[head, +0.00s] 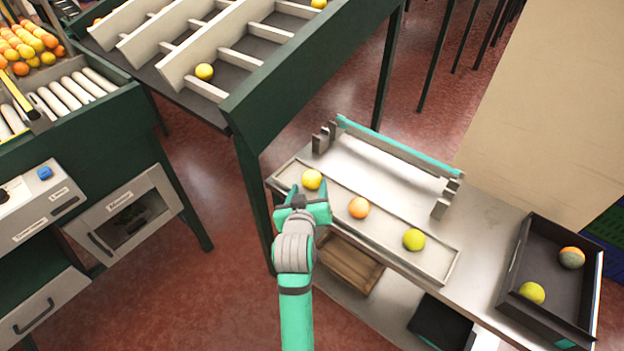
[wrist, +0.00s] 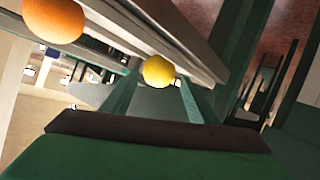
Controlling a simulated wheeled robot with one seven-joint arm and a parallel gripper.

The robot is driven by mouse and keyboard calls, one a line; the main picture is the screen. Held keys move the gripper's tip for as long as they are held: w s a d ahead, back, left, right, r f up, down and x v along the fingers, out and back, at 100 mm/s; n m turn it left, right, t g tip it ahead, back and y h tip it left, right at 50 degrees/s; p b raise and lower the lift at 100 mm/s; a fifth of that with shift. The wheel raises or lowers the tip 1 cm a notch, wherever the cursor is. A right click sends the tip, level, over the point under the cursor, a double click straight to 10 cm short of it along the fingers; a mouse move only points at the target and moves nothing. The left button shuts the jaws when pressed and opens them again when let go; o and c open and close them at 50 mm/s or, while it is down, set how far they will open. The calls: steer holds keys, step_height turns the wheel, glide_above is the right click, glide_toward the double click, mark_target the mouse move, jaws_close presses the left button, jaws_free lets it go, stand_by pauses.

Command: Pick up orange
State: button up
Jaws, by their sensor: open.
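Three fruits lie in a row on a shallow light tray (head: 386,227) on the metal table. A yellow one (head: 312,179) is at the left end, an orange one (head: 359,207) in the middle and a yellow-green one (head: 414,240) toward the right. My gripper (head: 303,196) is open and empty at the tray's left front edge, just in front of the yellow fruit. In the wrist view the yellow fruit (wrist: 158,71) shows ahead, between the fingers (wrist: 157,98) of my gripper. The orange fruit (wrist: 53,20) is off to the upper left there, outside the fingers.
A dark crate (head: 511,290) at the right holds a yellow-green fruit (head: 532,293) and an orange fruit with a grey-green patch (head: 571,258). A rail with a teal bar (head: 400,147) stands behind the tray. A green sorting frame (head: 300,72) rises close at the left.

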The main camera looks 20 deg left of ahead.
mark_target(311, 183)
steer(key=shift+x, duration=2)
steer(key=shift+d, duration=0.1)
steer(key=shift+c, duration=0.6)
steer(key=c, duration=0.7)
steer(key=shift+c, duration=0.2)
steer(key=shift+r, duration=0.2)
